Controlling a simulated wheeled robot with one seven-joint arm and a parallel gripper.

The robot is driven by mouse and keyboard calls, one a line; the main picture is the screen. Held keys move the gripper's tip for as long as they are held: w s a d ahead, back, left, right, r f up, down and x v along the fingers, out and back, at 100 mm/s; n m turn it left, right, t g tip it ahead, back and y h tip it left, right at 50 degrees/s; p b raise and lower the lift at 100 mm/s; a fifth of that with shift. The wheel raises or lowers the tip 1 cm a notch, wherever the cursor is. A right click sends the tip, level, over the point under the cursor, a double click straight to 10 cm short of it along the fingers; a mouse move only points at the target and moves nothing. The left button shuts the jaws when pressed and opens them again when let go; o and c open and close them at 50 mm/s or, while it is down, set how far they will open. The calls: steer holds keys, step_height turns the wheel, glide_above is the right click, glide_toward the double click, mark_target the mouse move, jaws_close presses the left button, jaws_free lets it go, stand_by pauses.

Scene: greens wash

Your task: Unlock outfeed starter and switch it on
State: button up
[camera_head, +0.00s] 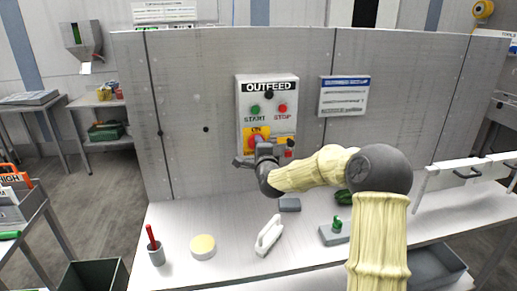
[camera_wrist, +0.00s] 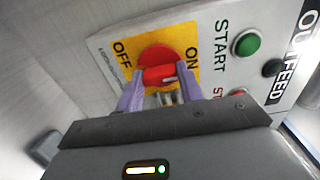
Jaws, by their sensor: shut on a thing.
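The grey OUTFEED starter box (camera_head: 246,90) is fixed to the upright panel. It has a green START button (camera_head: 255,109) and a red STOP button (camera_head: 283,108). Below them is a red rotary switch (camera_head: 253,140) on a yellow plate marked ON at the top; the wrist view shows ON and OFF on opposite sides of the switch (camera_wrist: 155,53). My gripper (camera_wrist: 160,88) has its two purple fingers shut on the red switch handle. Where the handle points is unclear. A small red item (camera_head: 289,154) shows beside the gripper; I cannot tell whether it is a padlock.
A white sign (camera_head: 344,98) hangs right of the box. On the bench are a cup with a red-handled tool (camera_head: 156,254), a round yellowish tub (camera_head: 203,247), a white handled item (camera_head: 269,236), a grey block (camera_head: 290,205) and a green-topped item (camera_head: 335,233). The bench's left-rear area is clear.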

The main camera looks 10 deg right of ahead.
steer(key=o, duration=1)
steer(key=shift+s, duration=0.15)
steer(key=s+b, duration=0.2)
steer(key=s, duration=1.5)
steer(key=shift+b, duration=0.3)
steer(key=shift+s, duration=0.1)
steer(key=s+a+f+n+g+p, duration=0.2)
steer(key=s+f+n+g+p, duration=0.4)
steer(key=s+n+g, duration=0.3)
steer(key=s+d+f+n+g+p, duration=0.1)
steer(key=s+n+g+p, duration=0.3)
steer(key=s+n, duration=0.5)
steer(key=s+g, duration=0.2)
steer(key=s, duration=0.3)
steer(key=shift+s+d+f+p, duration=0.2)
steer(key=shift+d+f+p, duration=0.15)
steer(key=shift+f+p, duration=0.05)
